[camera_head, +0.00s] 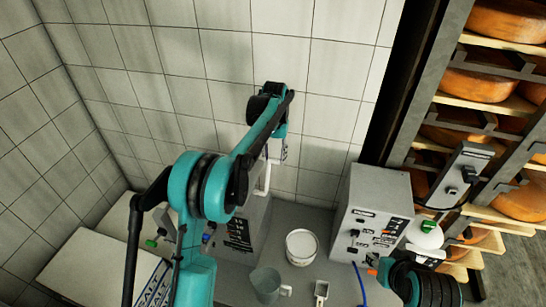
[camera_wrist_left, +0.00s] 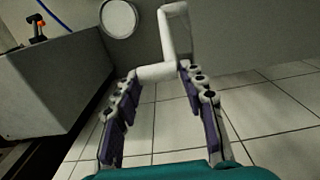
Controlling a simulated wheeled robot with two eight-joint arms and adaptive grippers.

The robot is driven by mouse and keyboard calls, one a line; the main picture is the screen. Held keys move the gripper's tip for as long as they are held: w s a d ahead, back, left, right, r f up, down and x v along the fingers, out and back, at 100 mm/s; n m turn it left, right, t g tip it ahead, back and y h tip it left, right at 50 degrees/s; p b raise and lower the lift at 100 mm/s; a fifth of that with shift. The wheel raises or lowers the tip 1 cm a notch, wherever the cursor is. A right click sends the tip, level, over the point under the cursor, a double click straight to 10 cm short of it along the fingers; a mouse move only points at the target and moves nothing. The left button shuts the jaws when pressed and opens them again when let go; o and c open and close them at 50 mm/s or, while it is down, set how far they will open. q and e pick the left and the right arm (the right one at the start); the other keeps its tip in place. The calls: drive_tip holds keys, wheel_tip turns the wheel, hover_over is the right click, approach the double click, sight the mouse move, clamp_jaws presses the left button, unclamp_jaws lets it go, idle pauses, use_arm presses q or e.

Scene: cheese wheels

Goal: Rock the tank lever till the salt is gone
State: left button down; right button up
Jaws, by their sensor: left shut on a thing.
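My left arm reaches across to a grey tank (camera_head: 238,225) near the tiled wall. My left gripper (camera_head: 272,152) is at the white lever (camera_head: 265,178) beside the tank top. In the left wrist view the lever's crossbar (camera_wrist_left: 158,71) lies between the purple-padded fingers of the left gripper (camera_wrist_left: 158,74), and it is shut on the lever. The bent white rod rises from the bar's right end. No salt can be made out, and the tank's inside is hidden.
A white bucket (camera_head: 302,246), a grey jug (camera_head: 267,284) and a scoop (camera_head: 321,292) stand on the grey counter. Right of them is a control box (camera_head: 371,214). Racks of orange cheese wheels (camera_head: 506,20) fill the right.

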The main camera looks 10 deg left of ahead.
use_arm(q)
drive_tip(key=shift+w+d+f, duration=0.15)
drive_tip(key=shift+w, duration=0.2)
drive_tip(key=shift+w+d+f, duration=0.1)
drive_tip(key=shift+w+f, duration=0.1)
drive_tip(key=shift+w, duration=0.25)
drive_tip(key=c, duration=1)
unclamp_jaws()
drive_tip(key=shift+o, duration=0.2)
drive_tip(key=shift+w+f, duration=0.15)
drive_tip(key=shift+w, duration=0.05)
wheel_tip(320, 180, up, 12)
